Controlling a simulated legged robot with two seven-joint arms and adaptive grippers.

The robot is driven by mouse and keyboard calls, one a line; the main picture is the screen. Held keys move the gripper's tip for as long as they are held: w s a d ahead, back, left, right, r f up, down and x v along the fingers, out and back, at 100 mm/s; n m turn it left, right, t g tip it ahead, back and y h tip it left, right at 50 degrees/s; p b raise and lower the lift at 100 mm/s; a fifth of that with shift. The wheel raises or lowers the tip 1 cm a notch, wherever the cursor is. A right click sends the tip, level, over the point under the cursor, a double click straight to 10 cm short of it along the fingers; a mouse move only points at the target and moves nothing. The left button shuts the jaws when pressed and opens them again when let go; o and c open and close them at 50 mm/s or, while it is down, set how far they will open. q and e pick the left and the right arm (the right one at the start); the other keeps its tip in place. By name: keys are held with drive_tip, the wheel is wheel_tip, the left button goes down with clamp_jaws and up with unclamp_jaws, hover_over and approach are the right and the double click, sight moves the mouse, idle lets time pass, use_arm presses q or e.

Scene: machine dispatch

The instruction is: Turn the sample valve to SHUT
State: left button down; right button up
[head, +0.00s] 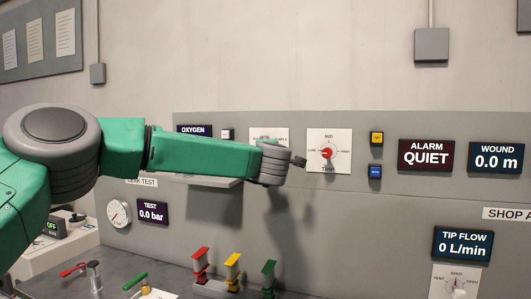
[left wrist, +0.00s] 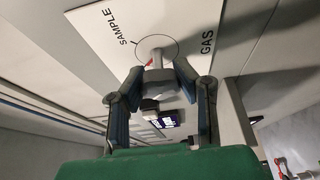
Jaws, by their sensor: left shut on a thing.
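In the left wrist view a white plate (left wrist: 205,22) carries the words SAMPLE and GAS and a round dial circle. A pale knob (left wrist: 156,59) with a red mark on its left side stands out from the circle. My left gripper (left wrist: 160,76) is shut on the knob, one finger on each side. The word SHUT is not readable on this plate. In the head view the top of a white plate (head: 268,132) shows behind my left arm, its lower part hidden. My left gripper (head: 297,161) is mostly hidden there by its wrist. My right gripper is not in view.
Right of my gripper is a white dial plate (head: 343,140) with a red knob, then yellow (head: 377,138) and blue (head: 375,171) buttons. A dial (head: 455,284) sits lower right. Red, yellow and green levers (head: 233,268) stand below.

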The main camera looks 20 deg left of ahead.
use_arm(q)
drive_tip(key=shift+f, duration=0.35)
drive_tip(key=c, duration=1.2)
unclamp_jaws()
drive_tip(key=shift+o, duration=0.2)
drive_tip(key=shift+a+r, duration=0.1)
drive_tip(key=shift+s+r, duration=0.1)
drive_tip(key=shift+s, duration=0.3)
drive_tip(key=v, duration=1.1)
